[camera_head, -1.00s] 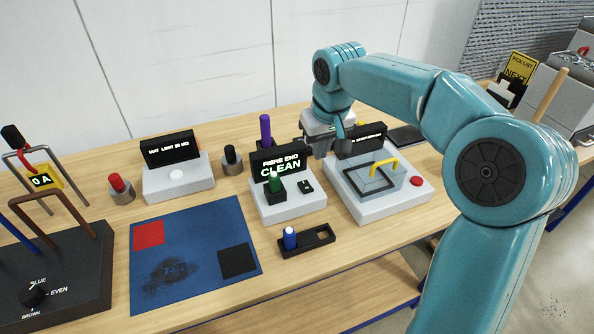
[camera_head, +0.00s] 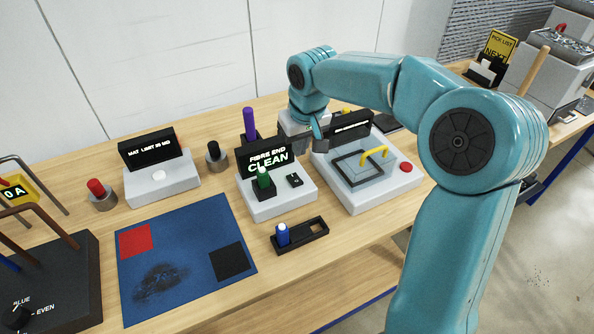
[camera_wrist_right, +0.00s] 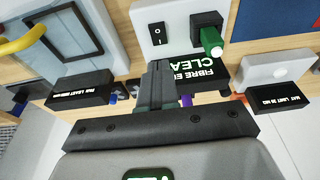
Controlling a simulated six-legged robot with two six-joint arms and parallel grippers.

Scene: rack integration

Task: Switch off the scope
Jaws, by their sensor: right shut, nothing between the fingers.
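The scope (camera_head: 262,207) is a pale box with a black screen (camera_head: 265,156) reading "FIBRE END CLEAN". A green plug (camera_head: 263,177) sits in a black holder on its top. Its small black rocker switch (camera_head: 294,180) is to the right of the plug. In the right wrist view the switch (camera_wrist_right: 158,33) shows its marks, but I cannot tell which side is pressed. My right gripper (camera_head: 317,145) is shut and empty, behind and right of the switch, apart from it. Its fingertips (camera_wrist_right: 160,72) point toward the switch in the wrist view. My left gripper is out of view.
Right of the scope is a pale unit (camera_head: 378,195) with a yellow handle (camera_head: 374,153) and red button. In front lies a black tray (camera_head: 312,230) with a blue plug (camera_head: 283,234). A purple post (camera_head: 249,123) stands behind. A blue mat (camera_head: 190,262) lies left.

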